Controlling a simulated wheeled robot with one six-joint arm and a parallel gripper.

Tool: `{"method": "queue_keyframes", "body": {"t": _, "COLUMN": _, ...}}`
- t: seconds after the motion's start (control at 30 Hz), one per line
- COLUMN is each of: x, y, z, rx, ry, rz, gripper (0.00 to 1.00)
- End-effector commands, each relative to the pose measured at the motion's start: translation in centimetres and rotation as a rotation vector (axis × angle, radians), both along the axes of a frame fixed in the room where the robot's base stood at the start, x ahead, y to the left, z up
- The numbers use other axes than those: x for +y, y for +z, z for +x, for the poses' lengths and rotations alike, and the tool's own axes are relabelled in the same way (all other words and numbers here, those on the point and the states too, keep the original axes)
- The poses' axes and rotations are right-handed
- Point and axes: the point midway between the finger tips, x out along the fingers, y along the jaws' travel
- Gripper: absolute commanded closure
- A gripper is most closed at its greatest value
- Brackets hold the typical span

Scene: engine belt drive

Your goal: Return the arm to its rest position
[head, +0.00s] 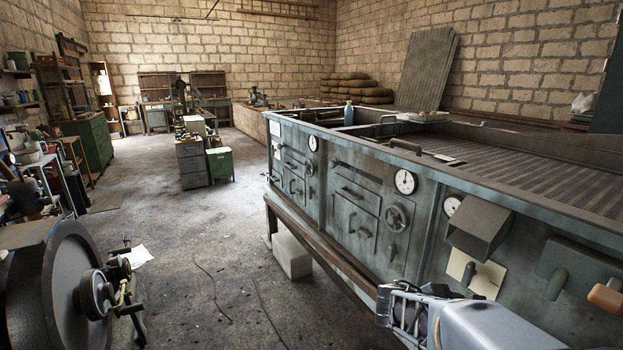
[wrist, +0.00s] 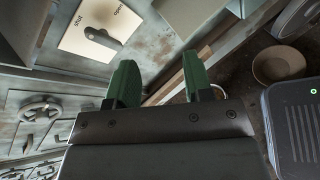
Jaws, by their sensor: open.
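My gripper (wrist: 158,85) shows in the wrist view with two green fingers spread apart. Nothing is between them. Behind the fingers are the face of the grey-green machine (head: 340,185) and the dark floor. My arm (head: 470,318) shows at the lower right of the head view, close in front of the machine's near end. The gripper's fingers cannot be made out in the head view. In the wrist view a cream plate (wrist: 100,28) marked "shut" and "open", with a dark lever on it, lies left of the fingers.
The machine has gauges, a handwheel (head: 397,218) and a jutting grey box (head: 479,231) near my arm. A large flywheel (head: 45,290) stands at the lower left. A bowl (wrist: 278,64) sits at the wrist view's right. The floor (head: 190,240) between flywheel and machine is mostly clear.

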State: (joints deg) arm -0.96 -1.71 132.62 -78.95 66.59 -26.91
Motion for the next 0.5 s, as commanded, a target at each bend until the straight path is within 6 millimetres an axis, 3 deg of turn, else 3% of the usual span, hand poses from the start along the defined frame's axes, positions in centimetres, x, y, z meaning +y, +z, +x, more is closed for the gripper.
{"method": "queue_keyframes", "body": {"t": 0.03, "x": 0.6, "y": 3.1, "z": -1.8, "rx": -0.085, "ry": -0.083, "rz": 0.122, "gripper": 0.53}}
{"method": "queue_keyframes", "body": {"t": 0.2, "x": 4.8, "y": 5.9, "z": -6.5, "rx": -0.36, "ry": -0.389, "rz": 0.56, "gripper": 0.53}}
{"method": "queue_keyframes", "body": {"t": 0.5, "x": 12.7, "y": 11.1, "z": -9.5, "rx": -0.681, "ry": -0.816, "rz": 1.129, "gripper": 0.53}}
